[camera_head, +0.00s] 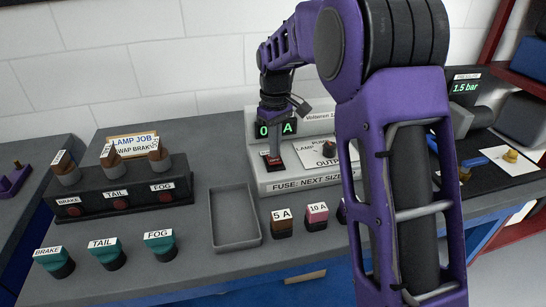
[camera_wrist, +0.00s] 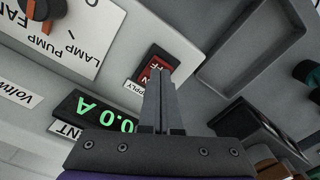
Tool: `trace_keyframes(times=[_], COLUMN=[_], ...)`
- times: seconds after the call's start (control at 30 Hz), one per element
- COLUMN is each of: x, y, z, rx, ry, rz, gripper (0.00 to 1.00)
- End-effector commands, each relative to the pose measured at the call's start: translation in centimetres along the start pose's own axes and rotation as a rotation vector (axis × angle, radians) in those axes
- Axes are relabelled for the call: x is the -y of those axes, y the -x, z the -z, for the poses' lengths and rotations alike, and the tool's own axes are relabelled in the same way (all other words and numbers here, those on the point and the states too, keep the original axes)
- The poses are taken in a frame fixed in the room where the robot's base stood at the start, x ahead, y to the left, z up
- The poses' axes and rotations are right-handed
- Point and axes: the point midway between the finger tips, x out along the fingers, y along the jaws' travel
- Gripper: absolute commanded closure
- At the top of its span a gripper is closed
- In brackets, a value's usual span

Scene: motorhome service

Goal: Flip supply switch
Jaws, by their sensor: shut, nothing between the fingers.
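In the head view the switch (camera_head: 274,162) shows just below my gripper. My gripper (camera_wrist: 161,78) is shut and empty, its fingertips over or against the lower part of the switch in the wrist view; I cannot tell whether they touch. The green current display (camera_wrist: 98,112) reads 0.0 A, and part of it shows in the head view (camera_head: 276,129). The "SUPPLY" label is partly hidden by the fingers.
An empty grey tray (camera_head: 212,218) lies left of the box. A lamp block (camera_head: 120,196) with BRAKE, TAIL and FOG positions stands further left. Teal lamps (camera_head: 106,257) and fuses (camera_head: 281,226) stand near the front edge. A rotary selector (camera_head: 329,143) is right of the switch.

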Motion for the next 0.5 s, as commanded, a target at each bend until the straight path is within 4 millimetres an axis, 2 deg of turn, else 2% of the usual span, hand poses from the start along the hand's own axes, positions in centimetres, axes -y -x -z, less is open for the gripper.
trace_keyframes(times=[0.5], x=[0.0], y=[-0.74], z=[-0.01], rx=[0.001], ry=[0.0], rz=[0.0], gripper=[1.0])
